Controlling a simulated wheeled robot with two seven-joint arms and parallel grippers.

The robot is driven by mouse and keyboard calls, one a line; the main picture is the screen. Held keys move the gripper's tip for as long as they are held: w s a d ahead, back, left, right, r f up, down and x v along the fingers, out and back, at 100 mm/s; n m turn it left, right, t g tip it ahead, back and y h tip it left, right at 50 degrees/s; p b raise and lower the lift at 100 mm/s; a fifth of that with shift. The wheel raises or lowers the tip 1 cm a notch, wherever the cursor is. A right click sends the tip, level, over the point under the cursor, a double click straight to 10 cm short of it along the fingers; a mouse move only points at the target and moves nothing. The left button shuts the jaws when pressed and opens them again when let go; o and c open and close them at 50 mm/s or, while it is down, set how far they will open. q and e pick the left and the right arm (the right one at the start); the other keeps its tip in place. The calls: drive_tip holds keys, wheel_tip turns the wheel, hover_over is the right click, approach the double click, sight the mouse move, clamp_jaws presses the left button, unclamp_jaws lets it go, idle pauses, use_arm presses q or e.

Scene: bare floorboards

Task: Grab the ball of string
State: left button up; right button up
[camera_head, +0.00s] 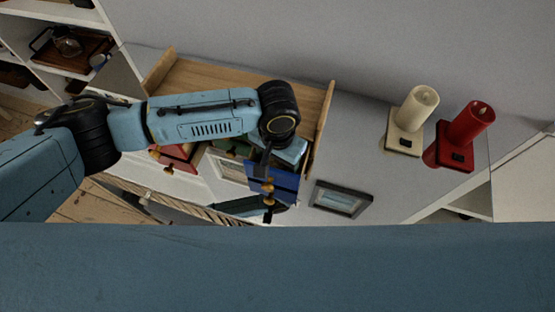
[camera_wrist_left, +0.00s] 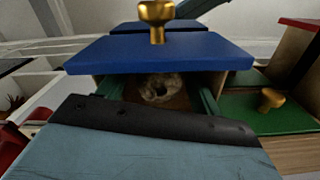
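A pale, roughly round thing with a dark hole, likely the ball of string (camera_wrist_left: 160,90), sits in the recess below a blue panel (camera_wrist_left: 165,53) with a gold knob (camera_wrist_left: 156,20). My left gripper (camera_head: 264,165) points down at the coloured drawers from above. In the left wrist view its two dark greenish fingers (camera_wrist_left: 160,97) appear spread, one on each side of the pale thing, with no clear contact. The left arm hides part of the drawers in the head view, where I cannot make out the ball. I cannot make out my right gripper.
Green (camera_wrist_left: 262,113) and red (camera_head: 178,157) drawers lie close around the left gripper, with knobs sticking out. A wooden tray or shelf (camera_head: 215,75) has raised sides.

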use_arm(q)
drive_tip(key=c, duration=0.9)
drive_tip(key=shift+c, duration=0.2)
drive_tip(key=shift+r, duration=0.15)
